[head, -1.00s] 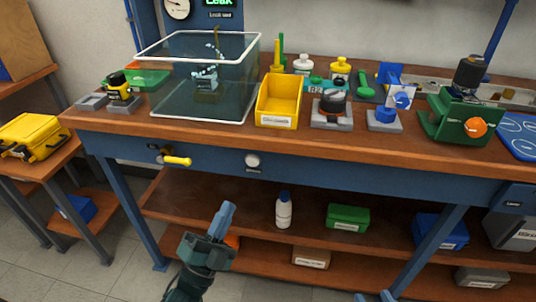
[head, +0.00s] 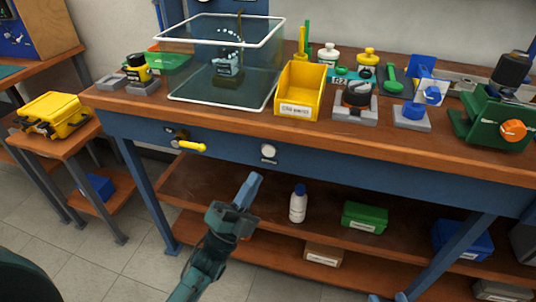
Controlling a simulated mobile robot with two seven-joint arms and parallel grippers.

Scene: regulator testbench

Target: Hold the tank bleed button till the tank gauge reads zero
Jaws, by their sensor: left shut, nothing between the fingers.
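My left gripper (head: 246,192) is shut and empty, in front of the bench and below its front apron, pointing up. A small white round fitting (head: 268,152) is on the blue apron above and right of it, apart from the fingers. A yellow lever handle (head: 190,146) sticks out of the apron further left. I cannot tell whether the round fitting is the bleed button or a gauge; its label is too small to read. No legible tank gauge reading is in view.
On the wooden bench (head: 130,104) stand a clear water tank (head: 190,85), a yellow bin (head: 300,92) and a green vise (head: 485,112). The lower shelf holds a white bottle (head: 298,206) and a green box (head: 364,217). A side table at left carries a yellow case (head: 52,112).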

